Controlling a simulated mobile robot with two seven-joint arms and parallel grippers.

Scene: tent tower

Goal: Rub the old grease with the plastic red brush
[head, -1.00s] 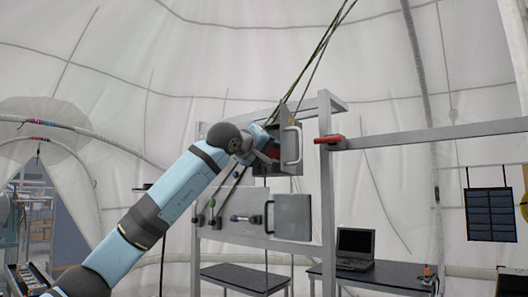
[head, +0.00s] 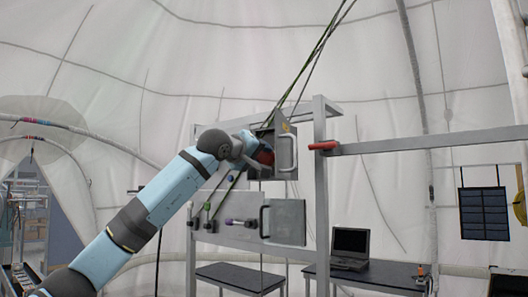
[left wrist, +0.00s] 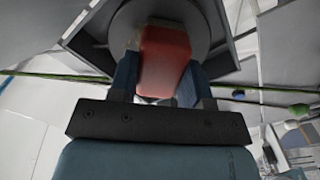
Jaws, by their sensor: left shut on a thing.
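The red plastic brush (left wrist: 164,58) is between the two fingers of my left gripper (head: 259,152), which is shut on it. In the head view the brush shows as a small red patch (head: 265,156) at the open upper grey box (head: 284,152). In the left wrist view the brush's far end is in front of a round dark grey surface (left wrist: 206,25) inside the box. I cannot tell whether they touch. I cannot make out the old grease as a separate patch. My right gripper is not in view.
A lower grey box with a handle (head: 284,221) hangs under the upper one on a metal frame (head: 321,190). Green ropes (head: 310,65) run close by the arm. A red clamp (head: 323,145) sits on the frame. A laptop (head: 351,243) stands on a table at the right.

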